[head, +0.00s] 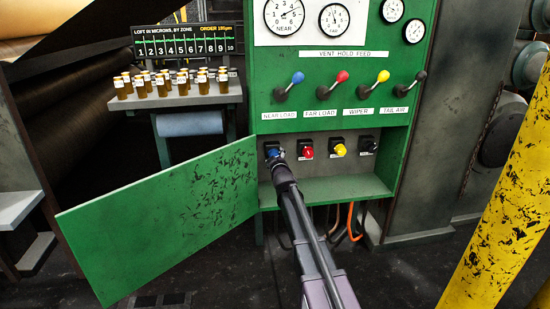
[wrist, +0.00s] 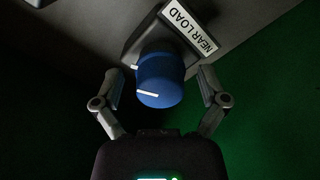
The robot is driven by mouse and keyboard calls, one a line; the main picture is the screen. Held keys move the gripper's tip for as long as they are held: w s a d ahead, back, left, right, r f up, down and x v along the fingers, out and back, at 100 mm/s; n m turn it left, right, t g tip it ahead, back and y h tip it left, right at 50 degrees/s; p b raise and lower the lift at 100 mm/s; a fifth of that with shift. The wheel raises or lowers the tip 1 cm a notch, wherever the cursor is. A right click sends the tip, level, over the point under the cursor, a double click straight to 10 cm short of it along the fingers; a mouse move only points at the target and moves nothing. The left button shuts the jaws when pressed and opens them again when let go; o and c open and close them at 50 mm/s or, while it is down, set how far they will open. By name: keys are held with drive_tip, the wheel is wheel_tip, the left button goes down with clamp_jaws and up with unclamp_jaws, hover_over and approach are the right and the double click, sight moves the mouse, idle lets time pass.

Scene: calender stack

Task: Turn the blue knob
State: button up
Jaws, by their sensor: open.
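The blue knob (wrist: 160,80) is a ribbed blue cylinder with a white pointer mark, on a dark square mount under a NEAR LOAD label (wrist: 190,24). In the wrist view my gripper (wrist: 164,80) is open, with one finger on each side of the knob. Gaps show between the fingers and the knob. In the head view the blue knob (head: 271,152) is at the left end of the knob row, partly hidden by my gripper (head: 277,158), which reaches into the open compartment.
A red knob (head: 307,153), a yellow knob (head: 339,150) and a black knob (head: 368,145) stand to the right. Coloured levers (head: 336,82) are above. The open green door (head: 160,220) hangs to the left. A yellow post (head: 500,210) stands at right.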

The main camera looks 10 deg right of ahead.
drive_tip(key=c, duration=1.1)
drive_tip(key=shift+c, duration=0.2)
drive_tip(key=shift+m, duration=0.5)
drive_tip(key=o, duration=1.1)
drive_tip(key=shift+o, duration=0.2)
drive_tip(key=shift+s, duration=0.1)
drive_tip(key=s, duration=1.1)
drive_tip(key=shift+s, duration=0.4)
